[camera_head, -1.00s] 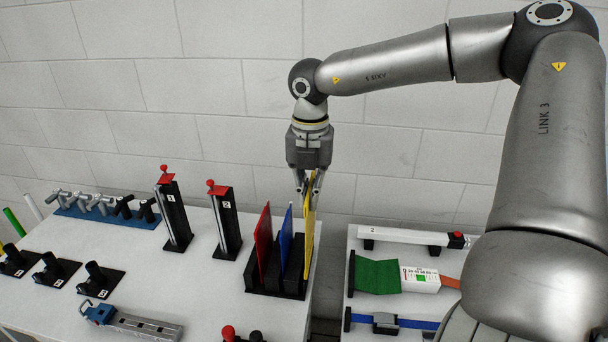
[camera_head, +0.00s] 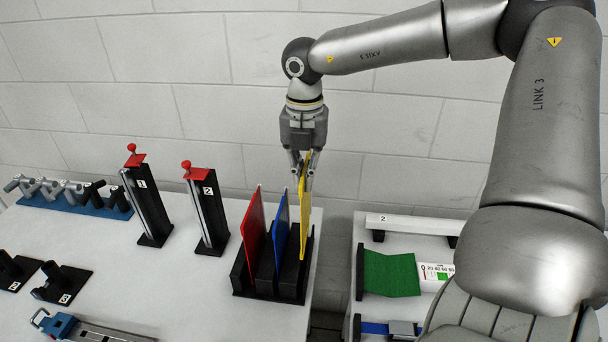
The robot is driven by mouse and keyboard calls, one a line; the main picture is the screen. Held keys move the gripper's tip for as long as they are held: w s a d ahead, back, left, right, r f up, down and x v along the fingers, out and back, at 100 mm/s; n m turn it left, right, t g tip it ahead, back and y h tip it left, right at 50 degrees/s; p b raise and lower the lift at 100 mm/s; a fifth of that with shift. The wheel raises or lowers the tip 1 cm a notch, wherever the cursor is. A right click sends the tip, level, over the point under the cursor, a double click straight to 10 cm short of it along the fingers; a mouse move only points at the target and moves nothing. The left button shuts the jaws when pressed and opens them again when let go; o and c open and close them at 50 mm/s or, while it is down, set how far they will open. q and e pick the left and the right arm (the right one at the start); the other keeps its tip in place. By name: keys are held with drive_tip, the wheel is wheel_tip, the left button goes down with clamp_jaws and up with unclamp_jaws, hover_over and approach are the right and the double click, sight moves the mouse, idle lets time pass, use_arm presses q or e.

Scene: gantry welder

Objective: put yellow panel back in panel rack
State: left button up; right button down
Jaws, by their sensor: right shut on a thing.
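The yellow panel (camera_head: 306,215) is upright, with its top edge held between the fingers of my right gripper (camera_head: 305,168). The gripper points down and is shut on the panel. The panel rack (camera_head: 257,290) is black and slotted and stands at the right end of the white table. The red panel (camera_head: 254,232) and the blue panel (camera_head: 281,228) stand upright in it. The yellow panel is at the rack's right side, beside the blue panel. I cannot tell how deep its lower edge sits in the slot. My left gripper is not in view.
Two black stands with red tops, labelled 1 (camera_head: 148,205) and 2 (camera_head: 208,215), are left of the rack. A blue clamp holder (camera_head: 75,205) is at the back left.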

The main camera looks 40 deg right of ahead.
sight(304, 219)
drive_tip(key=shift+s+a+f+b, duration=0.1)
drive_tip(key=shift+s+f+b, duration=0.1)
drive_tip(key=shift+f, duration=0.2)
drive_tip(key=shift+s+a+f+b, duration=0.1)
drive_tip(key=shift+f+b, duration=0.1)
drive_tip(key=shift+f, duration=0.15)
drive_tip(key=shift+w+d+f+b, duration=0.1)
drive_tip(key=shift+f+b, duration=0.35)
drive_tip(key=shift+f, duration=1)
drive_tip(key=shift+a+b, duration=0.2)
drive_tip(key=shift+b, duration=0.3)
drive_tip(key=shift+f, duration=0.1)
drive_tip(key=shift+f+b, duration=3.85)
drive_tip(key=shift+b, duration=0.45)
drive_tip(key=c, duration=1.5)
unclamp_jaws()
drive_tip(key=shift+r, duration=0.15)
drive_tip(key=shift+c, duration=0.2)
